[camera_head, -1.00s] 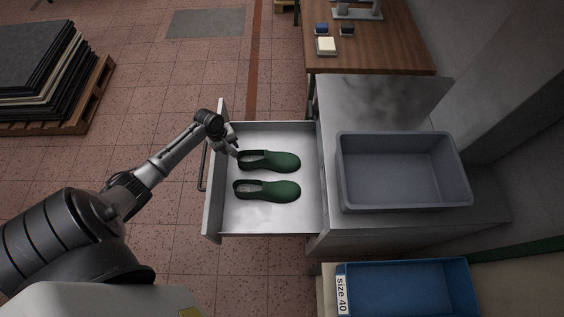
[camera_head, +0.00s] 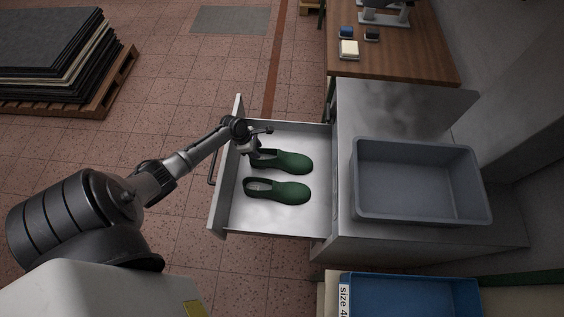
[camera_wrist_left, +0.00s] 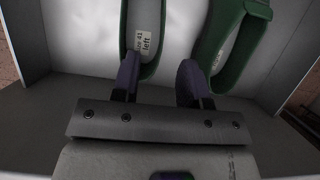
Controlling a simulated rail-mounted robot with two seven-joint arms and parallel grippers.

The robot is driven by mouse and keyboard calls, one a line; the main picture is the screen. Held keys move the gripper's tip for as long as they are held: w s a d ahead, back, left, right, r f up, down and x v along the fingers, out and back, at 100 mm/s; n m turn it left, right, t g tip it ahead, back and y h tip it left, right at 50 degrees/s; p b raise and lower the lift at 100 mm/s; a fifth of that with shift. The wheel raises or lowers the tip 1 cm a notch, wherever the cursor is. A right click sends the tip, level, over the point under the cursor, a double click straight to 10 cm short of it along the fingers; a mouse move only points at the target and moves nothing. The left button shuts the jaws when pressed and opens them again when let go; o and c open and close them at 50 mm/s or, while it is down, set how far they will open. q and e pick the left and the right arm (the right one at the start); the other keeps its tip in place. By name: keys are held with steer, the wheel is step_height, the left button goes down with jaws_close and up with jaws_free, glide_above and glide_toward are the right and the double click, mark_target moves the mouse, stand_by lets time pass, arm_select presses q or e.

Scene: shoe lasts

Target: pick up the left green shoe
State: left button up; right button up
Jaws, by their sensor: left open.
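Two dark green clog-like shoes lie side by side in an open drawer (camera_head: 305,222), toes to the right in the head view. The left green shoe (camera_head: 292,162) is the farther one. In the left wrist view the left shoe (camera_wrist_left: 155,62) shows at the upper left, its insole marked "left". The other shoe (camera_head: 290,192) lies nearer in the head view and at the upper right in the wrist view (camera_wrist_left: 238,62). My left gripper (camera_head: 262,143) is open at the left shoe's heel end, partly hiding it. Its fingers (camera_wrist_left: 160,78) appear either side of the shoe's right rim; contact is unclear.
The drawer's walls surround the shoes. Right of it, a grey bin (camera_head: 425,216) stands on a metal cabinet top. A blue bin (camera_head: 405,281) labelled with a size is at the bottom right. A wooden table (camera_head: 400,68) is at the back.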

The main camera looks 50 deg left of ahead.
mark_target(266, 159)
arm_select(q)
steer(key=b+x, duration=0.1)
steer(key=x, duration=0.2)
steer(key=shift+f, duration=0.15)
steer(key=shift+b+x, duration=1.3)
steer(key=shift+x, duration=1.3)
steer(key=shift+d, duration=0.15)
jaws_close()
